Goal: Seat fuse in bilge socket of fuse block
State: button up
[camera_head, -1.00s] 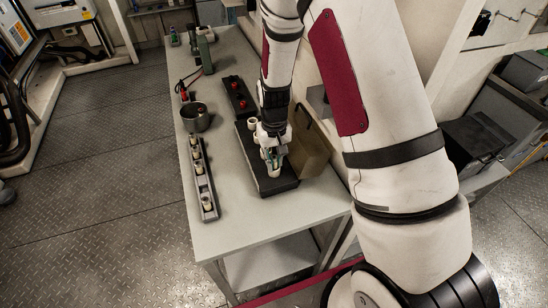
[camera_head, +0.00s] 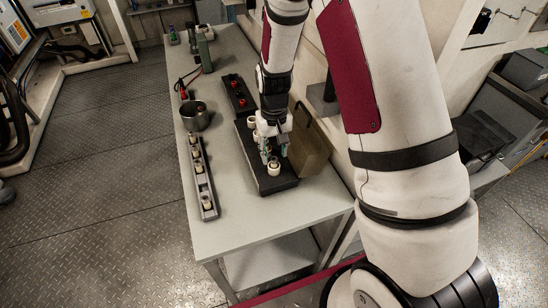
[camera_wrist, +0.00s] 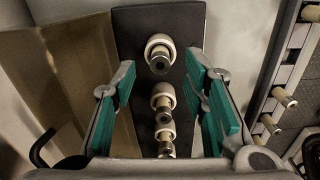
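The black fuse block (camera_head: 285,184) lies on the grey bench, with a row of cream round sockets along it. In the wrist view the block (camera_wrist: 135,30) shows several cream rings with grey metal ends in them. A cream fuse (camera_head: 274,166) stands upright at the block's near end; the wrist view shows this fuse (camera_wrist: 159,55) in a cream ring. My gripper (camera_head: 273,153) is above the block. In the wrist view its teal-padded fingers (camera_wrist: 162,82) are apart on either side of the row, with a gap to the fuse. No socket label is readable.
A grey rack (camera_head: 208,203) with several cream fuses lies left of the block. A tan panel (camera_head: 314,140) rises close on the block's right. The bench front is clear.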

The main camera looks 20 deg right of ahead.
notch_tip(320, 180, up, 8)
jog(key=shift+r, duration=0.1)
dwell(0.6)
notch_tip(320, 180, up, 8)
jog(key=t, duration=0.1)
send_over(274, 158)
jog(key=s, duration=0.3)
jog(key=s+r+t+b, duration=0.1)
jog(key=s+r+t, duration=0.2)
jog(key=s+r, duration=0.8)
jog(key=s+r+t, duration=0.1)
jog(key=s+r, duration=0.2)
jog(key=s, duration=0.4)
jog(key=shift+n+t+b, duration=0.3)
jog(key=shift+n+b, duration=0.1)
jog(key=shift+b, duration=0.05)
